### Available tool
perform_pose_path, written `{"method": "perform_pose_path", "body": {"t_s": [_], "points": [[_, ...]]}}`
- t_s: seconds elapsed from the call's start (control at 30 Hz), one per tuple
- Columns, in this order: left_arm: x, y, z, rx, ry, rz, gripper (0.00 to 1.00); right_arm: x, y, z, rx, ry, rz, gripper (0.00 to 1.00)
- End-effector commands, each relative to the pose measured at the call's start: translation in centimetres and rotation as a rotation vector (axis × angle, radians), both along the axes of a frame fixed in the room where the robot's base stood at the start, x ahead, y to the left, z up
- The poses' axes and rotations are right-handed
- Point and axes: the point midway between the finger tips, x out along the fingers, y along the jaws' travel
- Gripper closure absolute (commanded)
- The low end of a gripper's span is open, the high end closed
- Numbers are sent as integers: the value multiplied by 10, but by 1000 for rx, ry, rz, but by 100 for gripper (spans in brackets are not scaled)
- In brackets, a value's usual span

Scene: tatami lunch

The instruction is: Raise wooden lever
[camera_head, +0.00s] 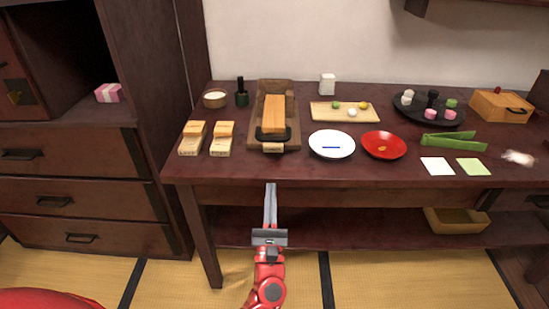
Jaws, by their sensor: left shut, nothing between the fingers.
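What looks like the wooden lever (274,111) is a light wooden bar with a dark loop at its near end. It lies flat along a dark wooden base (290,144) on the table, left of the middle. My left gripper (270,187) is shut and empty. It shows in front of the table's front edge, below the lever in the picture and apart from it. My right gripper is not in view.
The dark table (320,172) also holds two light wooden blocks (222,139), a white plate (332,154), a red plate (372,155) and a green folded piece (454,141). A drawer cabinet (75,175) stands left. The table's front strip near the lever is clear.

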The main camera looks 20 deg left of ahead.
Motion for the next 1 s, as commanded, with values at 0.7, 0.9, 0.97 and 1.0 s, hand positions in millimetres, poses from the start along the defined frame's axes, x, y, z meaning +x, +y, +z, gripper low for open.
{"method": "perform_pose_path", "body": {"t_s": [0.7, 0.9, 0.97, 1.0], "points": [[54, 18, 35, -6, 1, 3, 100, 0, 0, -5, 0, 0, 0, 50], [75, 22, 49, -4, 3, -1, 100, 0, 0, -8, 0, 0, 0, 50], [78, 23, 51, -4, 3, -3, 100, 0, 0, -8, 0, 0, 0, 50], [80, 23, 52, -3, 4, -2, 100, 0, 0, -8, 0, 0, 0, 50]]}}
